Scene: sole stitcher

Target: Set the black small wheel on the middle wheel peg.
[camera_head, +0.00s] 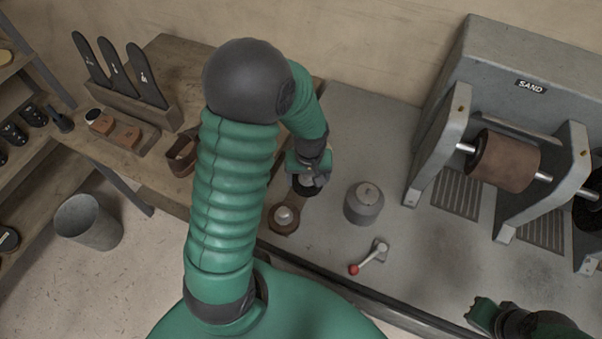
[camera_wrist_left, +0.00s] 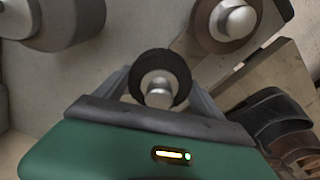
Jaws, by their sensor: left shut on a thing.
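My left gripper (camera_head: 309,178) is shut on the black small wheel (camera_wrist_left: 141,63), with one finger on each side of it in the left wrist view. A silver round-topped metal piece (camera_wrist_left: 159,88) stands in the wheel's centre; I cannot tell whether it is the wheel's own hub or a peg through it. In the head view the wheel is a dark shape (camera_head: 304,188) under the gripper, above or on the grey bench, partly hidden by it. I cannot pick out the middle wheel peg for certain. My right gripper (camera_head: 484,312) is at the lower right, far from the wheel, its jaws unclear.
A sanding machine (camera_head: 530,80) fills the right; a wooden bench (camera_head: 165,60) lies left.

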